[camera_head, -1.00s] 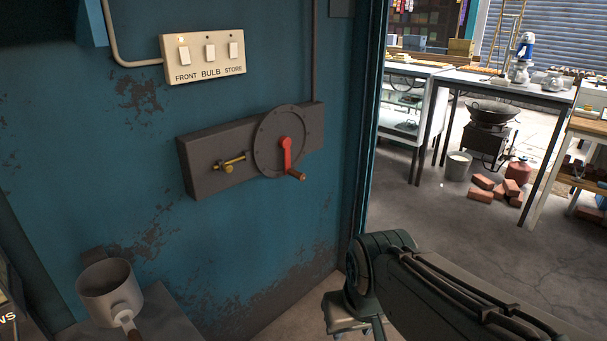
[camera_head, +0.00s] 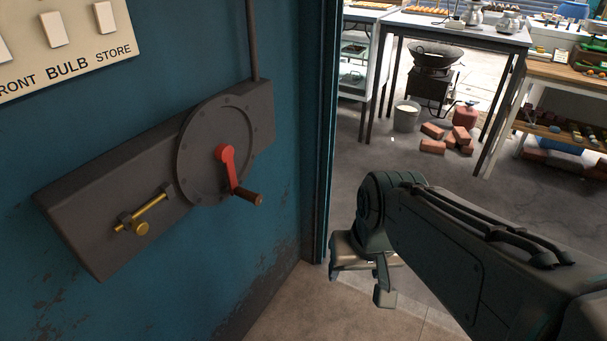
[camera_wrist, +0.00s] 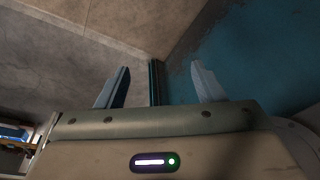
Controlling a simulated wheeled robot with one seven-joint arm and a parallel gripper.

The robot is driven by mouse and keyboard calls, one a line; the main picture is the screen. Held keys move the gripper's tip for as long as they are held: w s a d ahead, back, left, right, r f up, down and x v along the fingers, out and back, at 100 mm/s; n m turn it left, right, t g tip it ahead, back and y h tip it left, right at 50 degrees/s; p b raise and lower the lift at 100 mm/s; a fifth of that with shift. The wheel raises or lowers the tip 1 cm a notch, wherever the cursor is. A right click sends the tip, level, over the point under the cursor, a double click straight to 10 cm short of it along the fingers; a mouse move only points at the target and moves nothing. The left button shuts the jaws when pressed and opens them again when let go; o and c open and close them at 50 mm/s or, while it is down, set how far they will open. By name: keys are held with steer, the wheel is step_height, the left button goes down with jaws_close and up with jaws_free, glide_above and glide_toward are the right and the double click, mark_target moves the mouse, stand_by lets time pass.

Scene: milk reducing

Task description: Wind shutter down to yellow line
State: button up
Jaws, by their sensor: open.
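A red crank (camera_head: 228,168) with a brown wooden handle (camera_head: 247,196) is mounted on a round grey plate (camera_head: 200,140) on the blue wall. The crank arm points down and to the right. A brass bolt (camera_head: 146,211) sits to the left of the plate on the same grey box. My gripper (camera_head: 384,285) hangs to the right of and below the crank, apart from it. In the wrist view my gripper (camera_wrist: 158,84) has its two fingers spread with nothing between them. The shutter to be wound and a yellow line are not identifiable now.
A switch panel (camera_head: 75,40) marked BULB and STORE is at the upper left. A door edge (camera_head: 323,130) stands between the wall and the room. Tables, a bucket (camera_head: 406,118) and bricks (camera_head: 447,139) are beyond.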

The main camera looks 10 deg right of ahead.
steer(key=a+f+m+g+y+b, duration=0.2)
steer(key=a+f+m+g+y, duration=0.15)
steer(key=a+f, duration=0.2)
steer(key=m+t+y+b, duration=0.4)
steer(key=m+t+y, duration=0.7)
steer(key=m, duration=1.1)
glide_toward(260, 201)
steer(key=shift+n+t+h, duration=0.25)
steer(key=shift+t+h, duration=0.1)
steer(key=shift+t, duration=0.1)
steer(key=shift+s+b+x, duration=0.25)
steer(key=shift+b+x, duration=0.75)
steer(key=shift+x, duration=5.4)
steer(key=shift+a+r, duration=0.1)
steer(key=shift+a, duration=0.1)
steer(key=c, duration=1.3)
steer(key=shift+c, duration=0.2)
